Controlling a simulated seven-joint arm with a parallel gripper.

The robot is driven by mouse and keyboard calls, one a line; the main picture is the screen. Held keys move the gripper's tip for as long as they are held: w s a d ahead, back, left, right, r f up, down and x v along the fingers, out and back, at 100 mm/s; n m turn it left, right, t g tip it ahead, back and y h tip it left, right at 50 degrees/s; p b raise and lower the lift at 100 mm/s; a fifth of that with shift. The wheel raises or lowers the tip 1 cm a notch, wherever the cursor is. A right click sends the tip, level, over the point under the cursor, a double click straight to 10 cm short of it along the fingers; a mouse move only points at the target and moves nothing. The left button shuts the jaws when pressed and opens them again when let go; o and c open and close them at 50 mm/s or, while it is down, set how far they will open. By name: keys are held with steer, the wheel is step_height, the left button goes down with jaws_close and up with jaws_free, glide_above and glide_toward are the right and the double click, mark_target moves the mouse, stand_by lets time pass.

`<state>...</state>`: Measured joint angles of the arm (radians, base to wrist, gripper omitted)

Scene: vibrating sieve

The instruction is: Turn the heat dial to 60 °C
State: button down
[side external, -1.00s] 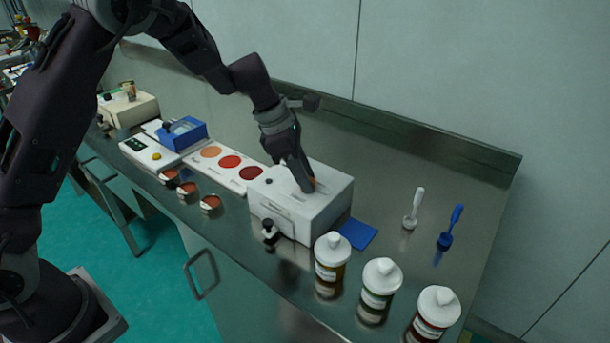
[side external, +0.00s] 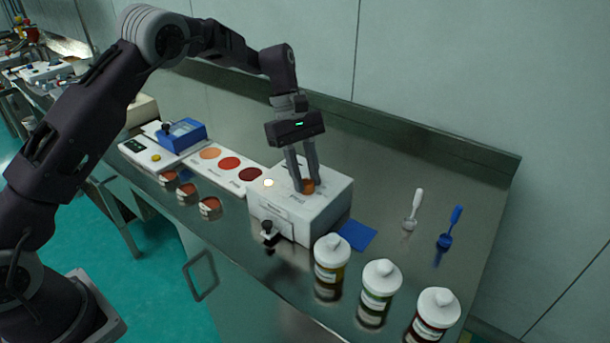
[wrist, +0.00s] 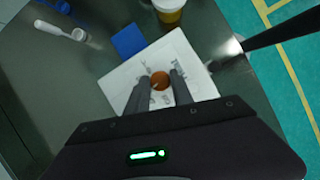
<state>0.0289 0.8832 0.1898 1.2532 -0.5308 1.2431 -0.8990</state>
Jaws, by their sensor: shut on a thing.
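The heat dial is a round orange-brown knob (side external: 308,187) on top of the white box (side external: 279,222). It also shows in the wrist view (wrist: 159,80), with printed marks around it that are too small to read. My gripper (side external: 305,184) points down over the box, its two fingers on either side of the dial and shut on it. In the wrist view my gripper (wrist: 158,92) has the dial between its fingertips. A small round light (side external: 268,183) glows on the box top, left of the dial.
Several white-capped jars (side external: 380,285) stand in front and right of the box. A blue pad (side external: 358,235) lies beside it. A white brush (side external: 412,212) and a blue brush (side external: 448,230) are farther right. A colour card (side external: 229,164) lies left. Open bench lies behind the box.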

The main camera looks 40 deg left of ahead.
steer(key=m+g, duration=0.1)
steer(key=m, duration=0.2)
steer(key=shift+w+m+y, duration=0.15)
steer(key=shift+m+y, duration=0.15)
steer(key=shift+d+m+g+y, duration=0.1)
steer(key=shift+m+g+y, duration=0.45)
steer(key=shift+m, duration=1.15)
steer(key=c, duration=1.1)
jaws_free()
